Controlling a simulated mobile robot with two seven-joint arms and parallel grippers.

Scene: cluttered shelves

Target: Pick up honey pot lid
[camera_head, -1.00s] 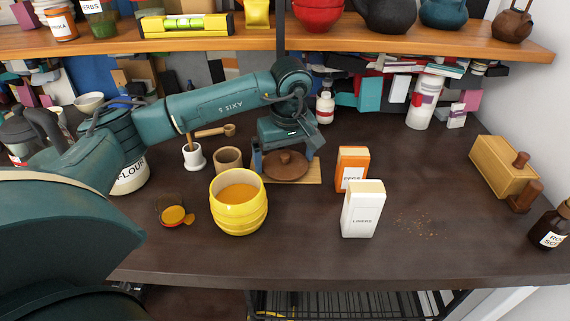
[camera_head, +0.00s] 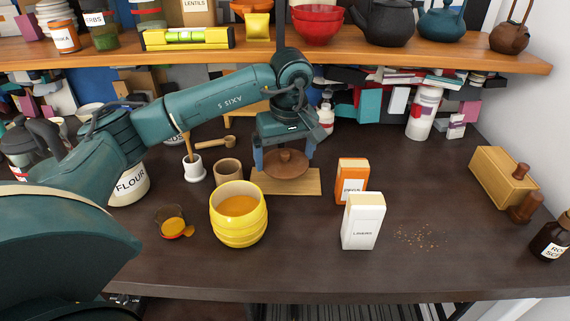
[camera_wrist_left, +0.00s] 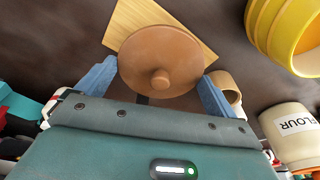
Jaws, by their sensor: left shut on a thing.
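The honey pot lid (camera_head: 286,164) is a round brown disc with a small knob on top. My left gripper (camera_head: 285,158) is shut on it, with a blue finger at each side of its rim. In the left wrist view the lid (camera_wrist_left: 160,62) sits between the two blue fingers (camera_wrist_left: 157,88). The lid appears raised above a light wooden board (camera_head: 297,182). The yellow honey pot (camera_head: 239,228) stands open to the left and nearer, with amber honey inside. My right gripper is not in view.
An orange box (camera_head: 351,179) and a white box (camera_head: 362,222) stand right of the board. A brown cup (camera_head: 228,171), a white holder (camera_head: 194,166) and a small honey dish (camera_head: 173,226) are left. Crumbs (camera_head: 418,237) lie at right. A shelf (camera_head: 420,54) runs above.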

